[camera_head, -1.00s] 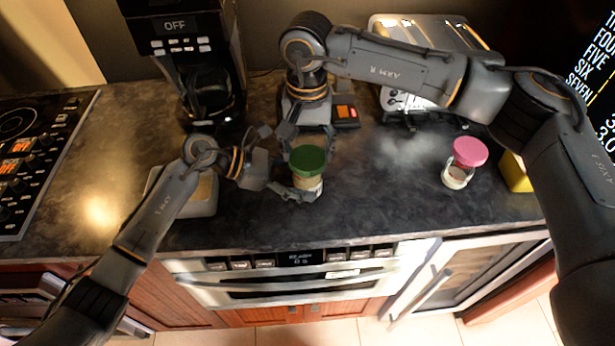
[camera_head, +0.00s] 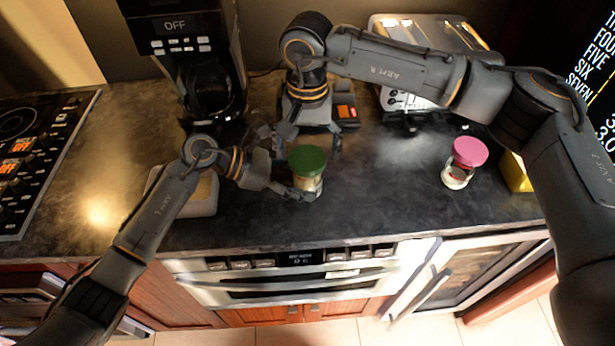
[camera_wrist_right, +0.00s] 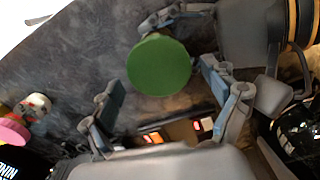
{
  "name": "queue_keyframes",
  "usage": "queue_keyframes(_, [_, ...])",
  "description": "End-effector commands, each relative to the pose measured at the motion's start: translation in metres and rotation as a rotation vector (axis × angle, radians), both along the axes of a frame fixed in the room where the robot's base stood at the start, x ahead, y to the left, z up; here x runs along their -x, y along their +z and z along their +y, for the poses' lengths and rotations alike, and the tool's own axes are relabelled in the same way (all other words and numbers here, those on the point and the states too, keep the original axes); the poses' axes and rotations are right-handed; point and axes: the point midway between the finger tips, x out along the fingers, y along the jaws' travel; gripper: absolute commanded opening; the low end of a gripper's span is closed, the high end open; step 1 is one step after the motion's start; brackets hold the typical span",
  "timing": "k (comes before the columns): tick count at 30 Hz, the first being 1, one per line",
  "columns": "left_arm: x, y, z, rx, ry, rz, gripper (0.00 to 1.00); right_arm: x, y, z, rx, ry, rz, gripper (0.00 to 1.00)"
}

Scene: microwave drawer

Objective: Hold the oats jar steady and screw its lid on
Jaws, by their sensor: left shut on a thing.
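The oats jar (camera_head: 307,184) stands upright on the dark counter, with its green lid (camera_head: 307,160) on top. The lid looks level; its threads are hidden. My left gripper (camera_head: 299,180) is shut around the jar's body from the left. My right gripper (camera_head: 308,137) is just behind and above the jar. In the right wrist view, its two fingers (camera_wrist_right: 163,85) are spread apart, with the green lid (camera_wrist_right: 158,64) beyond and between their tips, apparently untouched.
A jar with a pink lid (camera_head: 470,152) stands to the right. A shallow box (camera_head: 203,198) is beneath my left arm. A coffee maker (camera_head: 190,45) and a toaster (camera_head: 415,30) stand behind. The counter between the two jars is clear.

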Motion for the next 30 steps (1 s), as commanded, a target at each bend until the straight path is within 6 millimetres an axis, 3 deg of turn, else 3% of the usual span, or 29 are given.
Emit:
queue_keyframes(1, [0.0006,-0.0013,0.0001,-0.002,-0.001,0.002,0.0,0.0,-0.0003,0.0001,0.0,0.0,0.0,0.71])
queue_keyframes(8, [0.0006,-0.0011,0.0,-0.002,-0.001,0.002,0.0,0.0002,-0.0006,0.0,0.0,0.0,0.001,0.25])
queue_keyframes(11, [0.0006,-0.001,0.0,-0.001,-0.001,0.002,0.0,0.0002,-0.0007,0.0,0.0,-0.024,0.001,0.25])
queue_keyframes(30, [0.0009,-0.0002,-0.0009,0.0,-0.003,0.001,0.0,0.0004,-0.0011,0.0014,-0.003,-0.663,0.001,0.25])
